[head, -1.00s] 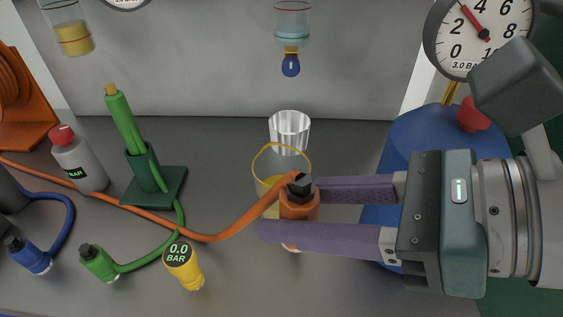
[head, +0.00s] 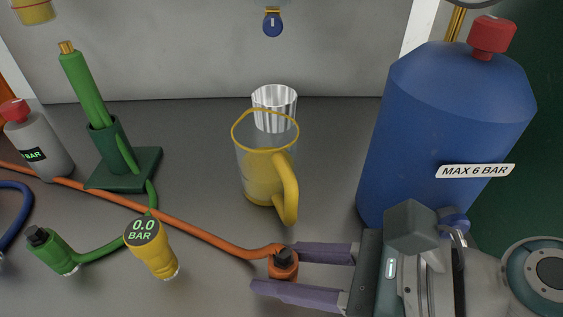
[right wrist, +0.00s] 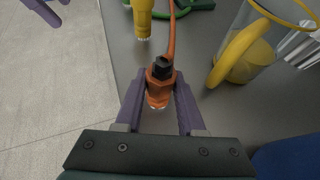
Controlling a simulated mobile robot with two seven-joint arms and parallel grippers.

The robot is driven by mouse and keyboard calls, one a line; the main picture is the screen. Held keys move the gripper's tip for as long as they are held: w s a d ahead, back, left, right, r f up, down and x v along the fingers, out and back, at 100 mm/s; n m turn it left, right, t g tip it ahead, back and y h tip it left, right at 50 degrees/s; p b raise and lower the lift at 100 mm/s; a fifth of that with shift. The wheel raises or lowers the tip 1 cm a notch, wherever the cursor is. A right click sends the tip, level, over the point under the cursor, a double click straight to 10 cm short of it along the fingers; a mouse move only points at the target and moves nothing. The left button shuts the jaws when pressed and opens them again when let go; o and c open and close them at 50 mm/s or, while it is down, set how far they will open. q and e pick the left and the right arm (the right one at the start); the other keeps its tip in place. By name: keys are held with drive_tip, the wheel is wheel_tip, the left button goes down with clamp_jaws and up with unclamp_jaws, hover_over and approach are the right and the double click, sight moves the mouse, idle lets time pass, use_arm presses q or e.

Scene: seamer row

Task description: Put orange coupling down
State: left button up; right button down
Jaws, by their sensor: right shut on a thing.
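The orange coupling (head: 284,262), with a black top and an orange hose, is upright between the purple fingers of my right gripper (head: 279,268), which is shut on it. It is near the front of the grey bench, in front of the yellow-handled jug. In the right wrist view the coupling (right wrist: 159,85) sits between both fingers, over or close to the bench edge. I cannot tell whether its lower end touches the bench. Purple fingers of my left gripper (right wrist: 42,11) show at the top left corner of that view, cut off; their opening is unclear.
The clear jug (head: 262,170) stands behind the coupling, with a ribbed cup (head: 285,97) behind it. A blue tank (head: 440,130) is at right. Left are a yellow gauge (head: 150,250), a green coupling (head: 52,250) and a green stand (head: 125,168).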

drive_tip(key=c, duration=1)
unclamp_jaws()
drive_tip(key=shift+f, duration=0.15)
drive_tip(key=o, duration=0.5)
